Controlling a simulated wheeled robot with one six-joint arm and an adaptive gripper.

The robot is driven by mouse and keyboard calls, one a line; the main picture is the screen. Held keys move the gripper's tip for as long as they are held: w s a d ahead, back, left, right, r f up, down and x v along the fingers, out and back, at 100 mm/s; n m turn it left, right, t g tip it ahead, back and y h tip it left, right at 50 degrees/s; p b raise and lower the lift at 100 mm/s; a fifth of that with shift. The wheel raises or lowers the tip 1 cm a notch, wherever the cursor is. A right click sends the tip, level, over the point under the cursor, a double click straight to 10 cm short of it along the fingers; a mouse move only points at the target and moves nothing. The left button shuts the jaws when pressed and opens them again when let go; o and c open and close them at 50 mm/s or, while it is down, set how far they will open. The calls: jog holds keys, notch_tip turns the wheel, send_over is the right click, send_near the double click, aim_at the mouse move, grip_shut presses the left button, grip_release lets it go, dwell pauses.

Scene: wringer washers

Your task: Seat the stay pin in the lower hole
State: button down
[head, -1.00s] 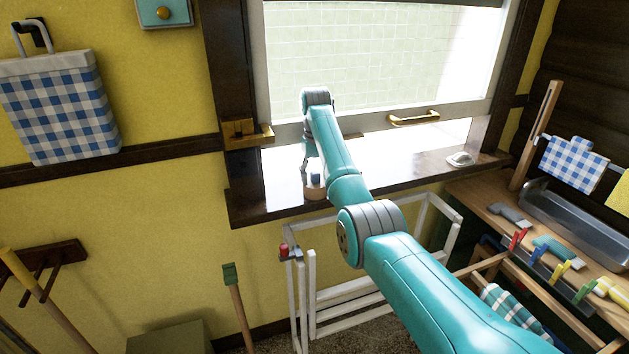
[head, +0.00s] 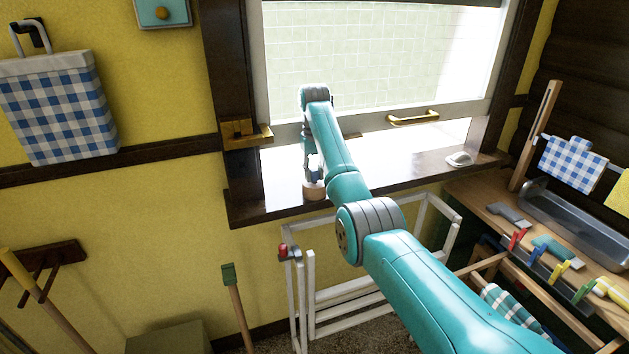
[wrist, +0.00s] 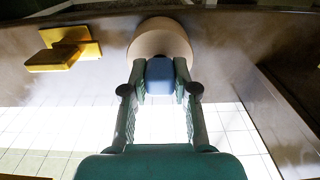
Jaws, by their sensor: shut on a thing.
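My gripper (head: 313,172) points down over the windowsill, near its left end. In the wrist view my gripper (wrist: 159,68) is shut on a small blue piece, which I take for the stay pin (wrist: 160,78). A round, pale wooden holder (wrist: 160,38) is just beyond the fingertips. The wooden holder (head: 315,192) stands on the sill in the head view. I cannot tell whether the blue piece is still inside it. The lower hole cannot be made out in either view.
A brass fitting (head: 246,134) sticks out from the window's left frame, and shows left of my fingers in the wrist view (wrist: 62,50). The window sash has a brass handle (head: 413,118). A small white item (head: 459,159) lies on the sill's right. The sill (head: 385,178) between is mostly clear.

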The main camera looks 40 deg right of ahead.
jog(key=shift+r, duration=2.8)
